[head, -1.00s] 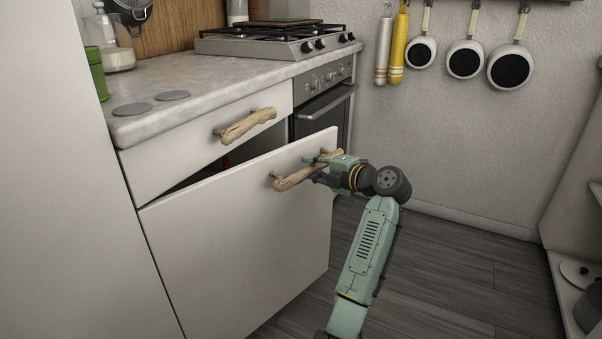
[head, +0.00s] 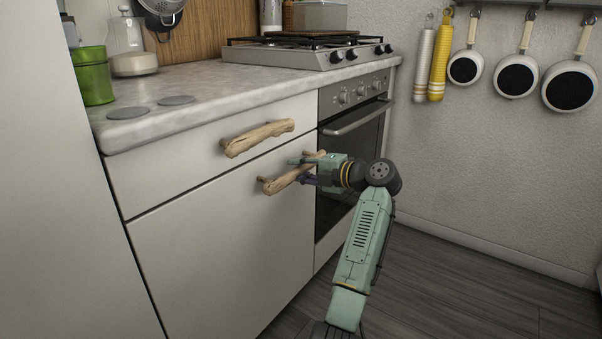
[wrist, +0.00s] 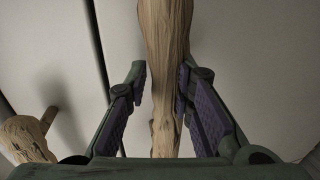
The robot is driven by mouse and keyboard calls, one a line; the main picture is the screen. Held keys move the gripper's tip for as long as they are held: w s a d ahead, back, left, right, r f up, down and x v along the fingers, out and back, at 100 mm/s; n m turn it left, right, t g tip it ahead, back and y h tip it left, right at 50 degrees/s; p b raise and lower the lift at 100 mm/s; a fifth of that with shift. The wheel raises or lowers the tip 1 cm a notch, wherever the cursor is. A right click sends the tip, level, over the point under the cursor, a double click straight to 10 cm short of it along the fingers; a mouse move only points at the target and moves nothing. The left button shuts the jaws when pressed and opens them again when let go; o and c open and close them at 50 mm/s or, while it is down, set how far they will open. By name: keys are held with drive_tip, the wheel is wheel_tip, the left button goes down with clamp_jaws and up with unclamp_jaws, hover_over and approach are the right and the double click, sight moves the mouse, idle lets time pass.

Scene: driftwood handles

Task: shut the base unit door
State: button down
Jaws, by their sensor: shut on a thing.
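The base unit door (head: 220,250) is a white panel below a white drawer front (head: 185,160). It now lies about flush with the drawer front, with only a thin dark line between them. Its driftwood handle (head: 284,181) sits near the top right corner. My gripper (head: 308,172) is shut on this handle. In the wrist view the handle (wrist: 165,60) runs between the purple-padded fingers of my gripper (wrist: 162,100). The drawer's driftwood handle (head: 258,137) is above, and its end (wrist: 25,138) shows at left in the wrist view.
A grey oven (head: 350,150) with a bar handle stands right of the door. The worktop (head: 200,92) holds a hob (head: 310,50), a green pot (head: 92,78) and a glass jar (head: 130,45). The floor (head: 430,290) at right is clear.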

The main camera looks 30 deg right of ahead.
drive_tip(key=c, duration=1.4)
unclamp_jaws()
drive_tip(key=shift+o, duration=0.2)
drive_tip(key=shift+s, duration=0.1)
drive_tip(key=v, duration=1.2)
drive_tip(key=shift+a, duration=0.1)
